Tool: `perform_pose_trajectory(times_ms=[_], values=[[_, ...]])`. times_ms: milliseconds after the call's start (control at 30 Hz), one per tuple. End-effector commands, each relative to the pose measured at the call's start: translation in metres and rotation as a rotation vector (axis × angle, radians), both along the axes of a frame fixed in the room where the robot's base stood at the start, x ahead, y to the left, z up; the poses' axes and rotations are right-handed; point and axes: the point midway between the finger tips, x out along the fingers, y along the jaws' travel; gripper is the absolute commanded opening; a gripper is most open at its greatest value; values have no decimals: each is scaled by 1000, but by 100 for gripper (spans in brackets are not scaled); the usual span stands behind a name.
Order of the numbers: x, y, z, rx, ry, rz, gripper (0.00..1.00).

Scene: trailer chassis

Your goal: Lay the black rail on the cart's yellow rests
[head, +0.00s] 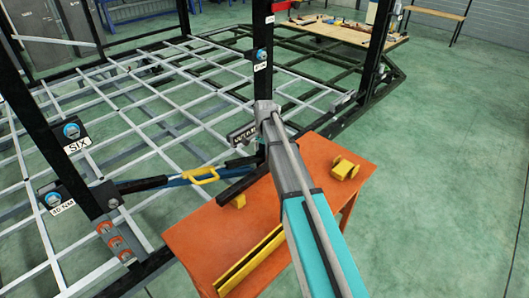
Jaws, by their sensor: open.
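An orange cart (205,238) stands in the lower middle of the head view. A black bar, which looks like the rail (236,187), lies slanting over its far edge, partly hidden behind my arm. A small yellow block (238,201) is under or just in front of it; I cannot tell if they touch. Another yellow block (343,168) sits at the cart's right side. A long yellow piece with a dark band (248,262) lies near the front. My grey and teal arm reaches over the cart. I cannot make out its gripper.
A grey and black chassis frame (130,102) with black uprights (55,140) stands close behind and left of the cart. A yellow-handled tool (200,177) is beside it. A wooden table (340,32) is at the back. Green floor (450,180) is clear at right.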

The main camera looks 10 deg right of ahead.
Motion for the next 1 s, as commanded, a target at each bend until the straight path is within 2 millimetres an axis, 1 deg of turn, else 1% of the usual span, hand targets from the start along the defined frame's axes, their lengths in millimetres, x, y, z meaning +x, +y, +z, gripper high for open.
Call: perform_pose_trajectory(times_ms=[33, 300, 500, 1000], values=[[0, 0, 9, 0, 0, 0, 84], [1, -2, 24, 0, 0, 0, 84], [1, -2, 27, 0, 0, 0, 84], [1, -2, 27, 0, 0, -1, 84]])
